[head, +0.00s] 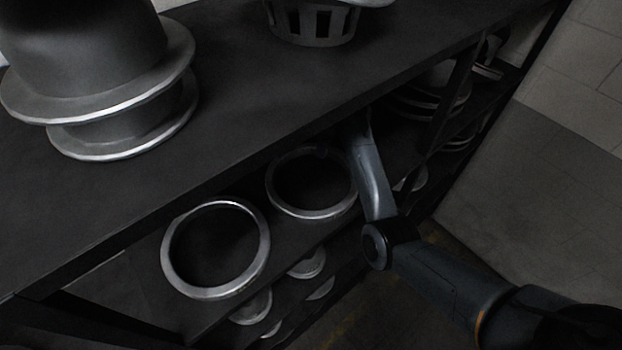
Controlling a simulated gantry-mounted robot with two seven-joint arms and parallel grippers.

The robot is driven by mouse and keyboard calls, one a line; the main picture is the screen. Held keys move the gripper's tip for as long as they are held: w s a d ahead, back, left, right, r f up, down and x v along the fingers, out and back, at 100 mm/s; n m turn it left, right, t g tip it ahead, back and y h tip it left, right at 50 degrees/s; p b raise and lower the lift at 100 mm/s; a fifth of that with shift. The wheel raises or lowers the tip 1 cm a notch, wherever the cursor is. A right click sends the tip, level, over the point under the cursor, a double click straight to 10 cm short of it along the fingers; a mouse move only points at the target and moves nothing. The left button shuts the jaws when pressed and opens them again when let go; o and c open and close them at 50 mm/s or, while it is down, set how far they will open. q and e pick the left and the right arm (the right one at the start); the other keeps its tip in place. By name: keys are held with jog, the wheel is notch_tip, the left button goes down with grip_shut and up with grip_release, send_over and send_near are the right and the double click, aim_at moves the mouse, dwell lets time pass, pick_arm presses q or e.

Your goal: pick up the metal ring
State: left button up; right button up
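Two metal rings lie on the shelf just below the table top. The nearer metal ring (207,292) is at the left, and nothing covers it. The farther metal ring (312,213) is to its right, beside my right arm. My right arm comes in from the lower right and reaches in under the table top's edge. My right gripper (326,152) is dark and mostly lost in shadow near the far rim of the farther ring. I cannot tell whether its fingers touch the ring or are open or shut. My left gripper is not in view.
The dark table top (240,120) overhangs the shelf. A stacked metal hat form (100,100) stands on it at the left, and a slotted metal base (312,24) at the back. More round metal parts (308,264) sit on lower shelves. Open floor (540,200) lies to the right.

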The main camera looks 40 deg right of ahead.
grip_shut()
jog(key=shift+r, duration=0.15)
dwell(0.4)
